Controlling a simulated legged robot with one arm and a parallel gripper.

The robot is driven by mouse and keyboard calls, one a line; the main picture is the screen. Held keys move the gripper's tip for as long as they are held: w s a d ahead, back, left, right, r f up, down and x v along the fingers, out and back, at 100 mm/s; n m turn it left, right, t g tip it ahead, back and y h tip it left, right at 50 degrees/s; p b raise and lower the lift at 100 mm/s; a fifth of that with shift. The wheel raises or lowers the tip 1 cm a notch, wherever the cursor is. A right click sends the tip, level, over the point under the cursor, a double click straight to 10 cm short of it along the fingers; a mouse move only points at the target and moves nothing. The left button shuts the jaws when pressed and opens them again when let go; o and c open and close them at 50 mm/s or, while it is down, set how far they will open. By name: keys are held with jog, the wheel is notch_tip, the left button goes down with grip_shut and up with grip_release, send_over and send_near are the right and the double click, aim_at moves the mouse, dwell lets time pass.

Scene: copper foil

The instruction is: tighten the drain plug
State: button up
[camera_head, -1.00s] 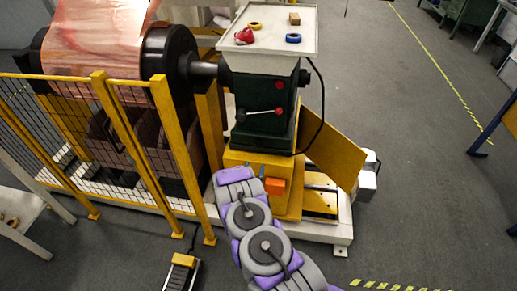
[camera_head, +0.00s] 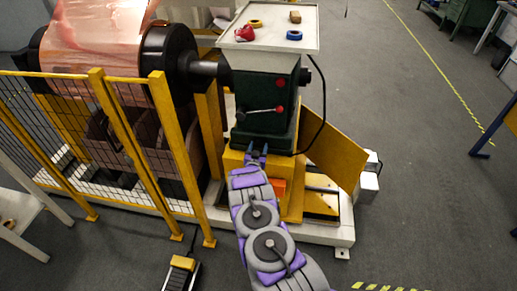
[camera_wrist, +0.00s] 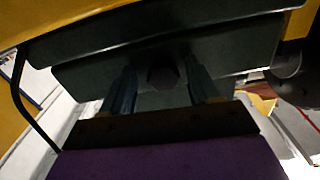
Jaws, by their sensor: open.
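The drain plug (camera_wrist: 163,76) is a dark, roughly hexagonal head low on the dark green gearbox housing (camera_wrist: 225,52) in the wrist view. My gripper (camera_wrist: 160,85) is open, with one blue-grey finger on each side of the plug. I cannot tell whether the fingers touch it. In the head view my gripper (camera_head: 257,149) reaches the lower front of the green housing (camera_head: 262,105), just above the yellow base. The plug cannot be made out in the head view.
A lever with a red knob (camera_head: 280,110) sticks out above my gripper. A yellow mesh guard (camera_head: 160,130) stands to the left, before the copper roll (camera_head: 100,35). A yellow panel (camera_head: 335,155) stands open at right. A black cable (camera_head: 322,110) hangs beside the housing.

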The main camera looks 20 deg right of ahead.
jog(key=shift+w+a+r, duration=0.1)
jog(key=shift+a, duration=0.25)
jog(key=shift+d, duration=0.1)
jog(key=shift+c, duration=0.2)
jog(key=shift+d, duration=0.35)
jog(key=c, duration=0.4)
jog(key=shift+a, duration=0.15)
jog(key=c, duration=0.6)
